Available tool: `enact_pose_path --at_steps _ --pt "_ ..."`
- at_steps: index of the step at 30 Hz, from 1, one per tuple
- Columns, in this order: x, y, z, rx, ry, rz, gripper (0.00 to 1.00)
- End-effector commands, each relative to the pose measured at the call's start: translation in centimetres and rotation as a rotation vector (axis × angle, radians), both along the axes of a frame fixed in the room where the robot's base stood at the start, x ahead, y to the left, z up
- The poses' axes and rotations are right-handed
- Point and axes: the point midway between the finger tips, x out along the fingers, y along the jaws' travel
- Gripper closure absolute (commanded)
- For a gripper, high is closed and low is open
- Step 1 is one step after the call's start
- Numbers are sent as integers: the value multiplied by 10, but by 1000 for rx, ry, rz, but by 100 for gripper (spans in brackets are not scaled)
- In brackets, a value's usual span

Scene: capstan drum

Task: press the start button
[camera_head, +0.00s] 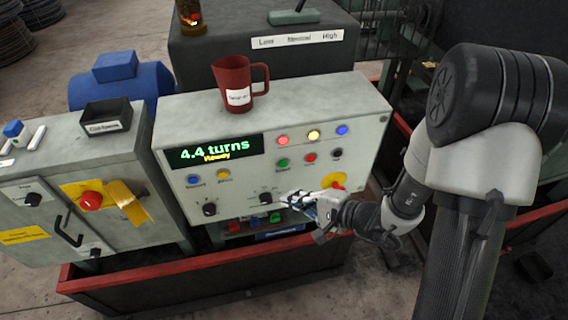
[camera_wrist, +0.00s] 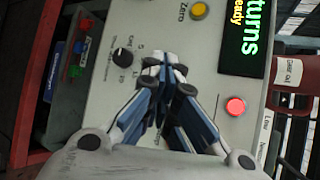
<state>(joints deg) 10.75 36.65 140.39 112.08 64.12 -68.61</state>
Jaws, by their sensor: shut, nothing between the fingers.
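The control panel (camera_head: 235,200) is a grey sloped box with a display (camera_head: 215,149) reading "4.4 turns" and "Ready". A green button (camera_head: 283,162) sits right of the display, below a red lamp (camera_head: 283,140); its label is too small to read surely. My gripper (camera_head: 290,199) is shut and empty, in front of the panel's lower part, below the green button and right of a black knob (camera_head: 265,198). In the wrist view my gripper (camera_wrist: 165,68) covers part of the panel, and the green button does not show. Contact with the panel cannot be told.
A red button (camera_head: 310,158) and a black one (camera_head: 337,153) sit right of the green button. A red mug (camera_head: 233,82) stands on the panel's top. A grey cabinet (camera_head: 60,200) stands left.

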Motion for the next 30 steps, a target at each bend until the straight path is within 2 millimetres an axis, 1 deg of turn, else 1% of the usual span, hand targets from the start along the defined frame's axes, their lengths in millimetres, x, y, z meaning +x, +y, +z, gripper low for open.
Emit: enact_pose_path --at_steps 12,16,21,30 --pt "53 17 2 1 0 2 100" --pt "67 20 -1 -1 -2 2 100" --pt "76 23 0 0 0 2 100" --pt "77 23 0 1 2 2 100"
